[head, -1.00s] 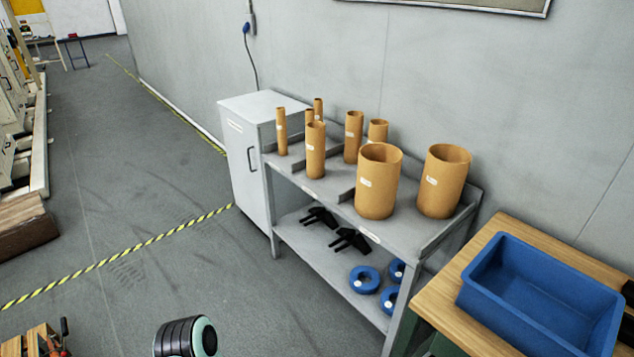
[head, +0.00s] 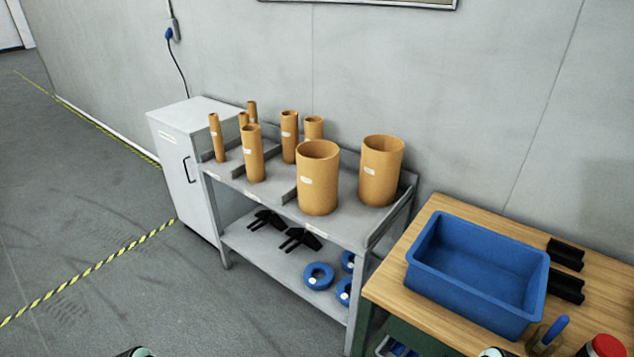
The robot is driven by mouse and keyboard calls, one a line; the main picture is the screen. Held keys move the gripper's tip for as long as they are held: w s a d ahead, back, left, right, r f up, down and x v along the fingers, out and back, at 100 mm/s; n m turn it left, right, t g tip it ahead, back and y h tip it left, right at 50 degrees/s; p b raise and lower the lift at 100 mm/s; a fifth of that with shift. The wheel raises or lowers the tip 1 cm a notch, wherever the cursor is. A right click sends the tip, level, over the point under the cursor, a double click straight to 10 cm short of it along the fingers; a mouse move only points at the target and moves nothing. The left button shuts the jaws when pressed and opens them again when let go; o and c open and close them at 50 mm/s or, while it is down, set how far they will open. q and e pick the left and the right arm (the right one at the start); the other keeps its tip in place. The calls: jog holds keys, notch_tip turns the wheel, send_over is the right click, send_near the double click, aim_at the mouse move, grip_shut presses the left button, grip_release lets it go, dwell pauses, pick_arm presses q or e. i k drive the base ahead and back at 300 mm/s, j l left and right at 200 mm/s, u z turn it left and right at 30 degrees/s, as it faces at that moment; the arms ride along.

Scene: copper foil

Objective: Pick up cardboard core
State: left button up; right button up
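Cardboard cores of several sizes stand upright on the top of a grey metal rack in the head view. Two wide cores are at the right, one in front (head: 318,178) and one behind (head: 381,171). Medium cores stand in the middle, such as the front one (head: 252,154) and a back one (head: 289,137). Thin cores, such as the leftmost (head: 216,138), stand at the left end. Small parts of my arms show at the bottom edge, but neither gripper is in view.
The grey rack (head: 345,232) has dividers on top and black clamps and blue rings on its lower shelf. A white cabinet (head: 187,170) adjoins its left side. A wooden workbench (head: 390,298) with an empty blue bin (head: 475,277) stands at right. Open floor (head: 110,240) lies left.

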aim_at(317, 160)
jog(key=i+j, duration=0.3)
jog(key=i, duration=0.2)
jog(key=i+j+z, duration=0.1)
jog(key=i+j, duration=0.25)
jog(key=i+l, duration=0.05)
jog(key=i, duration=0.1)
